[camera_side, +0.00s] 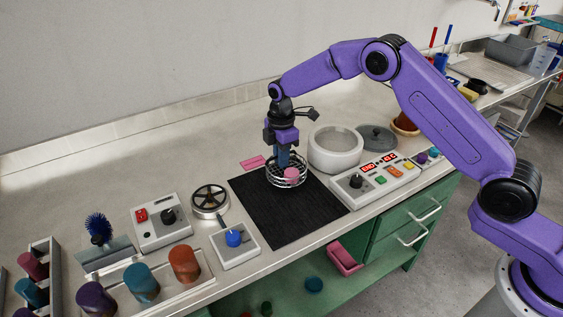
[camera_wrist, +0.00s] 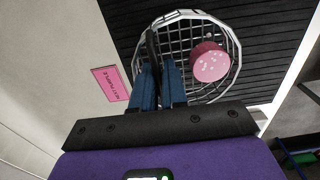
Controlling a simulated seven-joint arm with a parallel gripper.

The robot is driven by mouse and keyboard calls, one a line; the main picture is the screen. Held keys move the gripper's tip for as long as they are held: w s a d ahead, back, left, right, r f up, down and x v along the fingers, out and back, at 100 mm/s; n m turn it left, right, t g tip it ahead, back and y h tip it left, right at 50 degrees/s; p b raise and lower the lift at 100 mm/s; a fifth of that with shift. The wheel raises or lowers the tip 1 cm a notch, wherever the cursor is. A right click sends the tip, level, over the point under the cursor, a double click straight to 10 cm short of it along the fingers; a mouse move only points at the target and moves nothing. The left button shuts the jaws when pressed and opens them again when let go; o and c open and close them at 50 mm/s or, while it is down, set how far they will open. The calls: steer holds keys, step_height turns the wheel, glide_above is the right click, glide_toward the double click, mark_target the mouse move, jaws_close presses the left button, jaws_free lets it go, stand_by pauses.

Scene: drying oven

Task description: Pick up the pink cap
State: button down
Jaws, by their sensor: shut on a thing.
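The pink cap (camera_wrist: 209,62) is a short round piece with pale dots on top. It sits inside a round wire basket (camera_wrist: 236,42), towards its right side; it also shows in the side view (camera_side: 291,174). My gripper (camera_wrist: 159,72) points down over the basket, its blue fingers left of the cap and apart from it. The fingers are closed on a thin dark upright piece that looks like the basket's handle; its lower end is partly hidden. In the side view the gripper (camera_side: 284,164) stands at the basket, which is on or just above the black mat (camera_side: 278,222).
A white round pot (camera_side: 335,150) stands right behind the basket, with a grey lid (camera_side: 377,137) beyond. A control box (camera_side: 380,180) with a red display lies to the right. A pink label (camera_side: 254,162) lies left of the basket. The mat's front is clear.

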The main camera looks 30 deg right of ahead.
steer(key=shift+f, duration=1.05)
steer(key=shift+f, duration=0.1)
steer(key=c, duration=1.2)
jaws_free()
steer(key=shift+o, duration=0.2)
step_height(320, 180, up, 12)
steer(key=shift+r, duration=0.15)
steer(key=shift+s, duration=0.1)
